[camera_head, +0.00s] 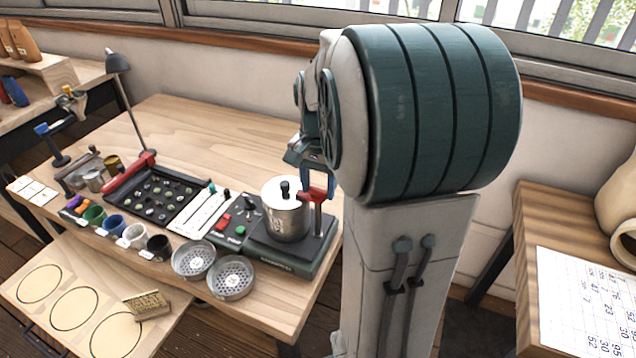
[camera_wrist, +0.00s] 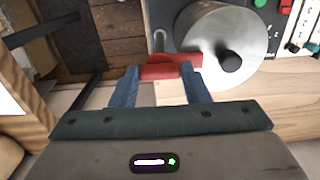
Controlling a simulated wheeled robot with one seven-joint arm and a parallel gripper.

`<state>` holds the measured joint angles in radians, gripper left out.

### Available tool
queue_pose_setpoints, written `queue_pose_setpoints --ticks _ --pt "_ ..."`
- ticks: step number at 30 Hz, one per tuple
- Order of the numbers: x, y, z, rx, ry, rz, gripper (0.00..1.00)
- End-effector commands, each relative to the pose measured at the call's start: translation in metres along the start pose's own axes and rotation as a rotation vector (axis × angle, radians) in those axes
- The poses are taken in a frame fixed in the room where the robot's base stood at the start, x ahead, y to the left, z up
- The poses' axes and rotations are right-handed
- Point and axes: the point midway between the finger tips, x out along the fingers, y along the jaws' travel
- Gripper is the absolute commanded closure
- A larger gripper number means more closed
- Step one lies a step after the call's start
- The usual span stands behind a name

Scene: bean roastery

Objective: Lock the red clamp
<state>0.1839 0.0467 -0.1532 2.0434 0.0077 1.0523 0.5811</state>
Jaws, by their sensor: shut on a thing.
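The red clamp (camera_head: 318,194) stands at the right side of a dark green machine base (camera_head: 300,255), beside a metal canister. In the wrist view the red clamp bar (camera_wrist: 170,67) lies between the blue fingers of my gripper (camera_wrist: 168,80), next to the canister. My gripper (camera_head: 318,178) is shut on the red clamp; in the head view it is partly hidden behind my arm. The steel canister (camera_head: 285,212) with a black knob sits on the base and also shows in the wrist view (camera_wrist: 215,35). Whether the clamp presses on the canister cannot be told.
A control panel (camera_head: 234,222) with red and green buttons adjoins the base on its left. Two perforated round trays (camera_head: 231,278), several small cups (camera_head: 134,236) and a black sorting tray (camera_head: 150,198) stand on the wooden table. A brush (camera_head: 147,305) lies on the lower shelf at front.

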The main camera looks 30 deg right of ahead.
Motion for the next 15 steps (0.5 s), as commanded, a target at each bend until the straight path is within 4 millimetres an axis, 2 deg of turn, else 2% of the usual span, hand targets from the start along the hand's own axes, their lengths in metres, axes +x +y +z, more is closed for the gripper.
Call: queue_pose_setpoints --ticks 8,9,11,15 --pt "-0.0014 0.0 -0.001 0.004 0.003 -0.003 0.81" --pt "-0.0014 0.0 -0.0009 0.004 0.003 -0.003 0.55" --pt "-0.0013 0.0 -0.0009 0.004 0.002 -0.002 0.39" --pt "-0.0008 0.0 -0.0006 0.003 0.002 -0.002 0.36"
